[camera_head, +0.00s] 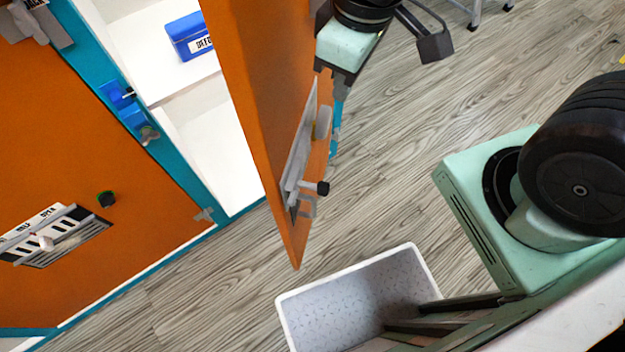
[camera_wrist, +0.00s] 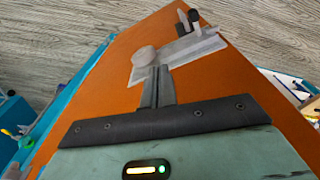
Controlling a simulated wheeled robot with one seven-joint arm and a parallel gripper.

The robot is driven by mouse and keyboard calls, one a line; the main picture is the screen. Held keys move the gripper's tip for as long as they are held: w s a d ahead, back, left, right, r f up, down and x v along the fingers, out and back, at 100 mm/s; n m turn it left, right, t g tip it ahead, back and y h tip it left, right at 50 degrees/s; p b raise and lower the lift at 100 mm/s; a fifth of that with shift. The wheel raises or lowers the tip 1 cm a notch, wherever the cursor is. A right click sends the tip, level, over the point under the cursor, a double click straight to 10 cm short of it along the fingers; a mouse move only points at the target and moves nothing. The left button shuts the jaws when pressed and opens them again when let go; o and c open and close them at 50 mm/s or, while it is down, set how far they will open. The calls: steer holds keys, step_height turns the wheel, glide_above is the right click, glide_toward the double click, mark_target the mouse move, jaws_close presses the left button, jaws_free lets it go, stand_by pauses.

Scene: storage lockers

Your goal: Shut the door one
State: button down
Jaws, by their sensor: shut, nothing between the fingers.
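An orange locker door (camera_head: 262,110) stands open, swung out from a white-lined compartment. No number is readable on it, so I cannot confirm that it is door one. A grey latch plate with a black-tipped handle (camera_head: 305,187) is on its face. In the wrist view the orange door (camera_wrist: 215,75) fills the middle, with its grey latch (camera_wrist: 190,45) and round grey knob. My gripper (camera_wrist: 160,72) is shut and empty, over the door's face beside the knob. I cannot tell whether it touches. The fingertips are not visible in the head view.
The open compartment (camera_head: 205,150) holds a blue box (camera_head: 188,37) on its shelf. Another orange door (camera_head: 90,150) at left is closed within a blue frame. A white bin (camera_head: 290,306) stands on the floor below the open door.

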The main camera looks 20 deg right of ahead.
steer(key=w+d+f+n+t+y+b, duration=0.1)
steer(key=w+d+f+n+b, duration=0.3)
steer(key=w+f, duration=0.5)
steer(key=w+d+f+n+t+b, duration=0.15)
steer(key=w+d+f+n, duration=0.4)
steer(key=f, duration=0.55)
steer(key=n+g+y+b, duration=0.5)
steer(key=n+g+y, duration=0.2)
steer(key=n+y, duration=1.1)
glide_toward(294, 213)
steer(key=a, duration=0.1)
steer(key=a+r+n+h, duration=0.1)
steer(key=a, duration=0.1)
steer(key=s+a+r+n, duration=0.1)
steer(key=a, duration=0.1)
steer(key=shift+r+h+p, duration=0.2)
steer(key=shift+h+p, duration=0.2)
steer(key=shift+s+a, duration=0.1)
steer(key=shift+a, duration=0.25)
